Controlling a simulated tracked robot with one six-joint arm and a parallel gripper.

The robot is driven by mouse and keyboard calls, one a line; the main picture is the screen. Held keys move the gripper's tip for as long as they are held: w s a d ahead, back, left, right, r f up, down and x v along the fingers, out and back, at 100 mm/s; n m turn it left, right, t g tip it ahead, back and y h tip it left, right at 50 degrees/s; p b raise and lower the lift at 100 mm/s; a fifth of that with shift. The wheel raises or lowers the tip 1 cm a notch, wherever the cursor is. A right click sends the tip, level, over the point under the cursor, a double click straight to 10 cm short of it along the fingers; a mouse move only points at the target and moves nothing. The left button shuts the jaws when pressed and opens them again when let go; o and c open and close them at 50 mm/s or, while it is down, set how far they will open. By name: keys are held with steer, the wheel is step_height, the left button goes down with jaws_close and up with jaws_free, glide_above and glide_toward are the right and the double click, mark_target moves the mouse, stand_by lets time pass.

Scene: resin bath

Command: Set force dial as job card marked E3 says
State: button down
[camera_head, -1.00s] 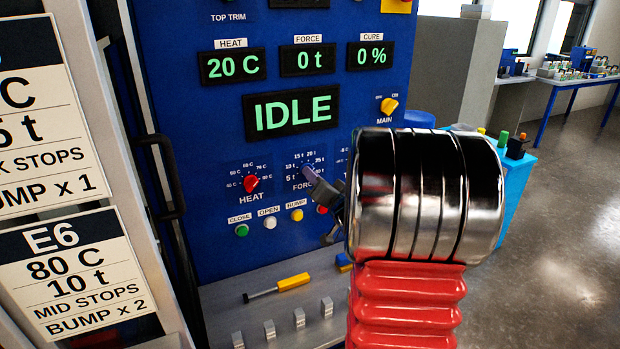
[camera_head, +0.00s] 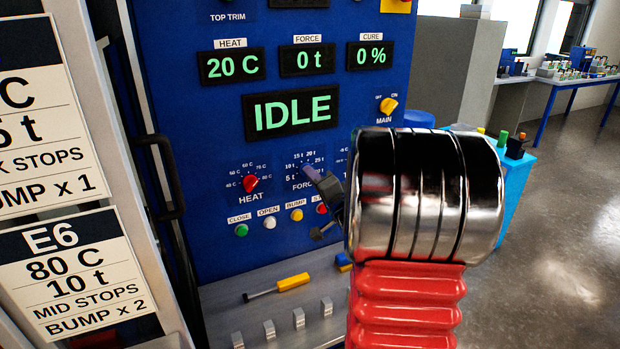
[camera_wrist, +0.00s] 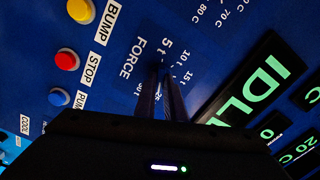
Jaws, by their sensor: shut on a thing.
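The force dial's printed scale (camera_head: 292,178) is on the blue press panel, right of the heat dial. My gripper (camera_head: 311,174) is at this dial, shut on its knob, which the fingers mostly hide. The dial's setting cannot be read. In the wrist view the two dark fingers (camera_wrist: 162,88) are close together over the dial, beside the FORCE label (camera_wrist: 132,58). The force display (camera_head: 307,60) reads 0 t. No card marked E3 can be read. One card is marked E6 (camera_head: 75,272) and reads 80 C, 10 t. The card above it (camera_head: 45,130) has its heading cut off.
The heat dial (camera_head: 250,183) has a red knob. Close, open, bump and stop buttons (camera_head: 297,215) lie just below the dials. The status display (camera_head: 291,114) reads IDLE. A yellow-handled tool (camera_head: 292,282) lies on the ledge below. A black handle (camera_head: 165,178) stands left of the panel.

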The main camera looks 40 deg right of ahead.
steer(key=shift+a+f, duration=0.15)
steer(key=shift+f, duration=0.25)
steer(key=c, duration=1.8)
jaws_free()
steer(key=shift+r, duration=0.15)
steer(key=shift+c, duration=0.2)
steer(key=shift+r, duration=0.1)
steer(key=v, duration=1.3)
steer(key=shift+s, duration=0.35)
steer(key=shift+a, duration=0.1)
